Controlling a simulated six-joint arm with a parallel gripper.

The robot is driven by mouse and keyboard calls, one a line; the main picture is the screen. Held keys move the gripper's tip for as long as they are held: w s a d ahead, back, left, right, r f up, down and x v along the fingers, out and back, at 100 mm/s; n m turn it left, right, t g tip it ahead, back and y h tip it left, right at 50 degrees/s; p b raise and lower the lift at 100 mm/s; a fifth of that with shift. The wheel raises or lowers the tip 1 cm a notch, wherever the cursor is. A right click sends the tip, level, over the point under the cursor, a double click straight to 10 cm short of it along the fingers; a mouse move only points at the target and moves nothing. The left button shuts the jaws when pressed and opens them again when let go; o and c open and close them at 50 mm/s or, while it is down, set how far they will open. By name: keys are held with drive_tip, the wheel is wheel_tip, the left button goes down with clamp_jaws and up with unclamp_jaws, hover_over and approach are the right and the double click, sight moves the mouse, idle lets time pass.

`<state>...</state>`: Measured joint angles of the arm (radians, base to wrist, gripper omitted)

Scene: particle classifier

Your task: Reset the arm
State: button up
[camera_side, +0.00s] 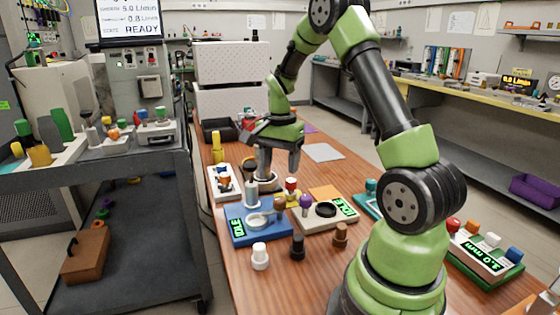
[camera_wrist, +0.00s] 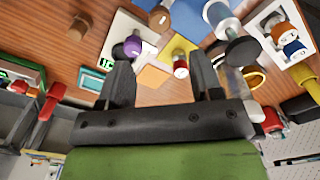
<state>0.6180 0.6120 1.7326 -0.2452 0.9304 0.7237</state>
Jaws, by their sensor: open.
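My gripper (camera_side: 278,158) hangs above the far middle of the wooden table (camera_side: 225,274), pointing down. In the wrist view my gripper (camera_wrist: 162,88) shows two dark fingers set wide apart, with nothing between them. Below it in the side view are the blue device with an IDLE display (camera_side: 270,236) and the beige device with an IDLE display (camera_side: 316,222). A vial with a red cap (camera_side: 291,186) stands near them; it also shows beyond the fingers in the wrist view (camera_wrist: 180,66). The exact height of my gripper is hard to tell.
White (camera_side: 260,256), black (camera_side: 297,247) and brown (camera_side: 341,235) capped pieces stand at the front. A purple knob (camera_side: 305,202) is by the beige device. A green device (camera_side: 485,256) with colored knobs sits at the right.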

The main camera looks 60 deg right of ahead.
drive_tip(key=s+a+r+n+t, duration=0.3)
drive_tip(key=a+r+n, duration=0.2)
drive_tip(key=a+r, duration=0.25)
drive_tip(key=s+a+r+n+t, duration=0.2)
drive_tip(key=s+a+r+n, duration=0.15)
drive_tip(key=a+r, duration=0.45)
drive_tip(key=s+a+n+t+y, duration=0.2)
drive_tip(key=s+a+n, duration=0.3)
drive_tip(key=s+a, duration=0.1)
drive_tip(key=shift+a+n, duration=0.2)
drive_tip(key=shift+n, duration=0.15)
